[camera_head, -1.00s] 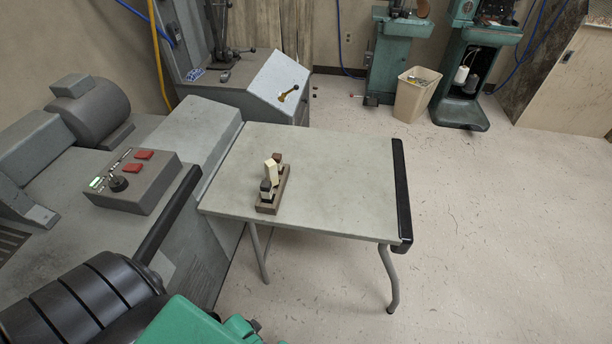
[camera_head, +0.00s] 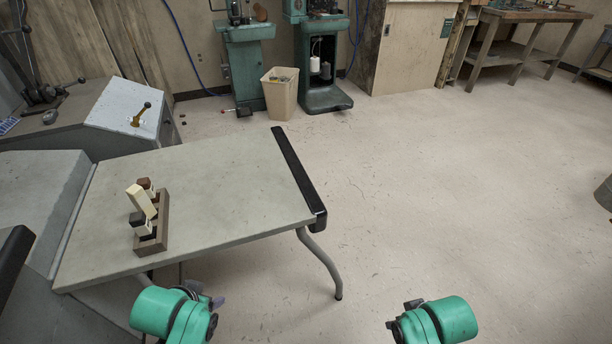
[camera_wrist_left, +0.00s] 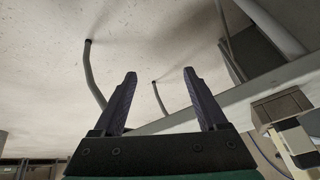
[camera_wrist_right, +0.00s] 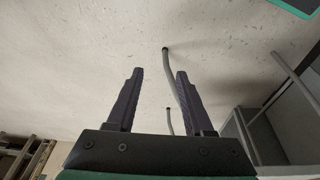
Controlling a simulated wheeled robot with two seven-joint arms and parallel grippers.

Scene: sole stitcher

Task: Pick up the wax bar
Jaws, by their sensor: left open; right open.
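A brown wooden holder (camera_head: 163,229) stands on the left part of the grey table (camera_head: 230,185). It carries a tall cream bar (camera_head: 141,201), a dark-topped block (camera_head: 139,224) at its near end and a reddish-brown piece (camera_head: 146,184) at its far end. The cream bar looks most like the wax bar, but I see no label. My left gripper (camera_head: 207,297), in front of the table's near edge, is apart from the holder. Its open, empty fingers show in the left wrist view (camera_wrist_left: 160,76). My right gripper (camera_head: 411,304) is farther right over the floor, open and empty (camera_wrist_right: 159,74).
Grey machine housing (camera_head: 40,205) borders the table's left side. A black bar (camera_head: 299,178) runs along the table's right edge, above a curved leg (camera_head: 325,266). A bin (camera_head: 280,95) and green machines (camera_head: 245,65) stand behind. The floor to the right is open.

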